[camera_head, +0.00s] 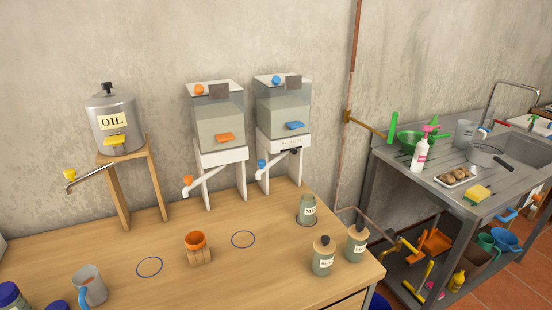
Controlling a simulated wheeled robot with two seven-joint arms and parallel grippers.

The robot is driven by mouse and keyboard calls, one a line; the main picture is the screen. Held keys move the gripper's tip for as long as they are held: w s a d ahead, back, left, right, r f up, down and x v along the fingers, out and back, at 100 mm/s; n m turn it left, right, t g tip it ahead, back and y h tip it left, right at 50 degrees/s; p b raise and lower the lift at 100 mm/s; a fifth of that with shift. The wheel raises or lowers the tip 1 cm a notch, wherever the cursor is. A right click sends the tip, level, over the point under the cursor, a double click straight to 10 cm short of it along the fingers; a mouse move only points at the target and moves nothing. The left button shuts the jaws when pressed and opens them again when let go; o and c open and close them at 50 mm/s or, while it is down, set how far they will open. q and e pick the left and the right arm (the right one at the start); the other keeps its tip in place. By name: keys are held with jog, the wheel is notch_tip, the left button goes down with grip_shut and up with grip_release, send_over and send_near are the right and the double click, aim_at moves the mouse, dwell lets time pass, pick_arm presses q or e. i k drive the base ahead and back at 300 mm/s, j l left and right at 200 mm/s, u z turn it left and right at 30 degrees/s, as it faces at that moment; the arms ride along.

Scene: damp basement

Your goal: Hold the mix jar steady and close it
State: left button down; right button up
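A greenish glass jar (307,210) stands upright on the right part of the wooden table, within a dark ring mark. Its label looks like it starts with M, but is too small to read surely. No dark stopper shows on it, and I cannot tell whether its top is covered. Two similar jars, a front one (322,258) and one to its right (357,243), have tan shoulders and dark knobs on top; their labels are unclear. Neither of my grippers is in view. No loose lid can be clearly made out on the table.
An orange cup (196,240) sits in a wooden block. A grey mug (89,286) and blue-lidded containers (12,297) stand front left. Two tap tanks (218,122) (283,112) and an OIL can (112,122) stand behind. The ringed spots are empty; a sink bench (440,190) is right.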

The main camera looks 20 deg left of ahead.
aim_at(307, 209)
jog(key=u, duration=2.45)
jog(key=z, duration=1.9)
jog(key=j+u, duration=0.3)
jog(key=u, duration=0.2)
jog(key=j+u, duration=0.3)
jog(key=u, duration=0.15)
